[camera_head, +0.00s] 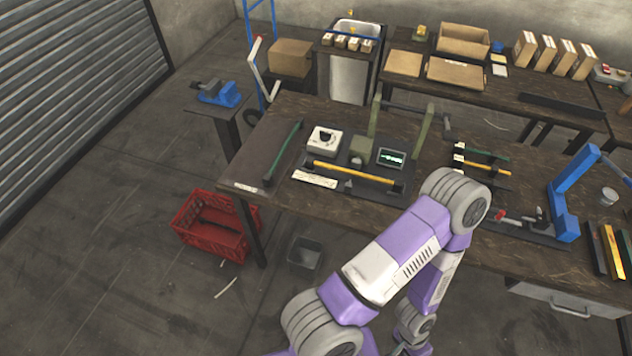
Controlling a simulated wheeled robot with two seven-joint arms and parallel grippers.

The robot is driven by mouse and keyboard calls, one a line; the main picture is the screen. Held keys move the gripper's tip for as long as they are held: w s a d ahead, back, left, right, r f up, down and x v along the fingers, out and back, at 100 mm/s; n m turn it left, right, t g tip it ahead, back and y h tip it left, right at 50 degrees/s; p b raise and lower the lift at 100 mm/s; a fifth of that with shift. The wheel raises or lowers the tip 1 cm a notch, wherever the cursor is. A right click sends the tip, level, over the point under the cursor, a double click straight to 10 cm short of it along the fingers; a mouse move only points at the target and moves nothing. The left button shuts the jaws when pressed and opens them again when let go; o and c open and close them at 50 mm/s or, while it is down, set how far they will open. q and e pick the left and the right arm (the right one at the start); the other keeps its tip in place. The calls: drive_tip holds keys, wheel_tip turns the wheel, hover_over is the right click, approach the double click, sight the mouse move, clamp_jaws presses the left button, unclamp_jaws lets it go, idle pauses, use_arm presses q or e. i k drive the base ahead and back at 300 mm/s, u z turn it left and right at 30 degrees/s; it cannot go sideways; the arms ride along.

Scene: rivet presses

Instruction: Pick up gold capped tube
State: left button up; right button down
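No tube with a clearly gold cap can be made out at this size. A yellow tube (356,173) with dark ends lies across a dark mat on the middle workbench, in front of a small display. A shorter yellow tube (488,169) lies farther right, between a green tube (486,152) and a dark one. One of my purple and white arms rises from the bottom, bends over the bench's front edge and hangs down. Neither gripper shows; both are outside the picture.
The workbench (290,201) also holds a white dial device (324,140), a green press frame (422,130) and a blue press (571,195). A red crate (214,226) and a grey bin (305,253) stand on the floor. The floor at left is mostly clear.

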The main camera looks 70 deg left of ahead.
sight(310, 163)
drive_tip(key=k, duration=0.4)
drive_tip(key=u, duration=0.95)
